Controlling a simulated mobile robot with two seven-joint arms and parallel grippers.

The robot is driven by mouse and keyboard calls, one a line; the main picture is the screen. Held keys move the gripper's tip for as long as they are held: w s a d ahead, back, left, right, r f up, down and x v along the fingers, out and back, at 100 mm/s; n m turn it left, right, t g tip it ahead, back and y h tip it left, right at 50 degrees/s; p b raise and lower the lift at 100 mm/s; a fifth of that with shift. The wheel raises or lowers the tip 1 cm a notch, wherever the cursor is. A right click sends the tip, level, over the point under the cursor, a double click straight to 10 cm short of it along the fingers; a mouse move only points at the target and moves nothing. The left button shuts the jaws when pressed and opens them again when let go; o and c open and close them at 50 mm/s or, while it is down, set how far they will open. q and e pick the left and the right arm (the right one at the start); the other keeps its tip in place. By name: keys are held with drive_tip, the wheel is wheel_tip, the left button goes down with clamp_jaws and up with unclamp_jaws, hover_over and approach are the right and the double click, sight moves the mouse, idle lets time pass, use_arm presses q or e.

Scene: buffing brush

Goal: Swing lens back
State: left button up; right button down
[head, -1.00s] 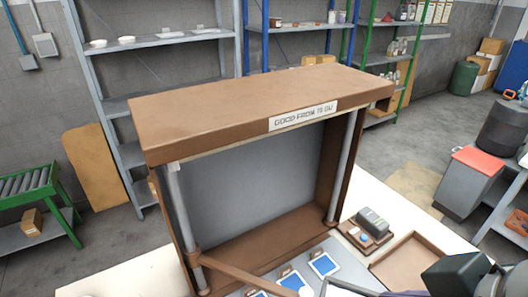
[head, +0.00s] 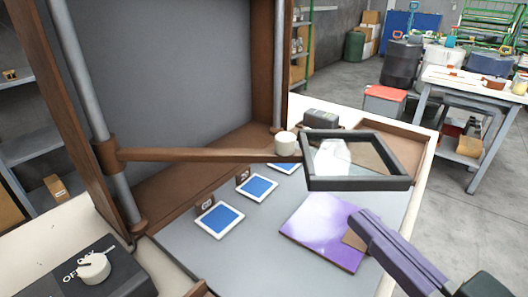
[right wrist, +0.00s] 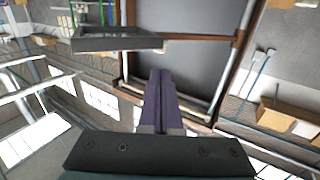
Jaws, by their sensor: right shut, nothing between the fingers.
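The lens (head: 358,184) is a clear pane in a dark rectangular frame. It sits at the end of a brown swing arm (head: 200,155), past a cream knob (head: 285,143). The arm runs from a collar (head: 106,152) on the left grey post out to the right, over the grey board. In the right wrist view the lens (right wrist: 118,44) shows at upper left, apart from the fingers. My right gripper (head: 362,220) has purple fingers, shut and empty, just in front of and below the lens frame. It also shows in the right wrist view (right wrist: 160,74). My left gripper is out of view.
Several blue-and-white cards (head: 219,219) and a purple panel (head: 322,232) lie on the grey board (head: 240,265). A black box with a cream dial (head: 93,268) is at lower left. A brown tray (head: 408,138) lies behind the lens.

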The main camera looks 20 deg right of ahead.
sight(291, 148)
drive_tip(key=w, duration=0.4)
drive_tip(key=w+a, duration=0.1)
drive_tip(key=w, duration=0.4)
drive_tip(key=w+a, duration=0.1)
drive_tip(key=w, duration=0.3)
drive_tip(key=shift+w+a+r, duration=0.15)
drive_tip(key=shift+w, duration=0.25)
